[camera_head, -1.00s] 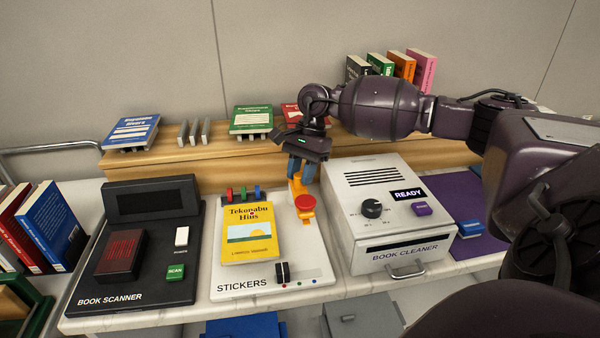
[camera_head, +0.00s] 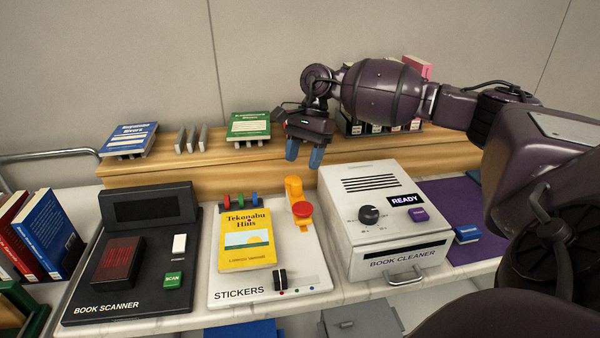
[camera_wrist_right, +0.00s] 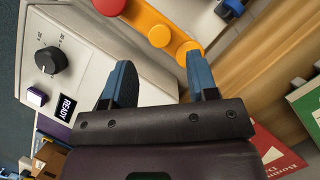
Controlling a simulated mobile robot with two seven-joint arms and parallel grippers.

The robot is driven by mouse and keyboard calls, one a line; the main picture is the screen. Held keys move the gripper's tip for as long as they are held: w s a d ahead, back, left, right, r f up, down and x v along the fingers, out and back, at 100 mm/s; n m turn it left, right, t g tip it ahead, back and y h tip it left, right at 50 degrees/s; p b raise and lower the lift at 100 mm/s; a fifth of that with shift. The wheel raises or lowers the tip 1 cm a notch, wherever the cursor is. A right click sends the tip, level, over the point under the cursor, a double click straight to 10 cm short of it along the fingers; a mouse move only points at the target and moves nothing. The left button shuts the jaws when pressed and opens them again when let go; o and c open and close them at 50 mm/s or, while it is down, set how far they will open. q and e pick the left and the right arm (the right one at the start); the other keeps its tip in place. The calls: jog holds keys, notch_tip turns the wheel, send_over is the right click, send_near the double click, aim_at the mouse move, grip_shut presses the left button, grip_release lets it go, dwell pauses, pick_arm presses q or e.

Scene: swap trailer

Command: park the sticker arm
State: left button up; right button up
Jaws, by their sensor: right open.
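The sticker arm (camera_head: 294,189) is an orange bar with a red round knob (camera_head: 302,208). It lies along the right side of the white sticker station (camera_head: 300,262), beside the yellow book (camera_head: 246,252) and not over it. In the right wrist view the orange bar (camera_wrist_right: 154,22) shows at the top with the red knob (camera_wrist_right: 108,4) cut by the edge. My right gripper (camera_head: 304,153) is open and empty, above and behind the far end of the arm. Its blue fingers (camera_wrist_right: 160,82) are apart, with nothing between them. My left gripper is not in view.
The book scanner (camera_head: 95,290) stands left of the station and the book cleaner (camera_head: 392,235) close on its right. Behind runs a wooden shelf (camera_head: 220,175) with books and holders. My right arm hides part of the shelf's right side.

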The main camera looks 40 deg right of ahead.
jog(key=shift+v, duration=2.65)
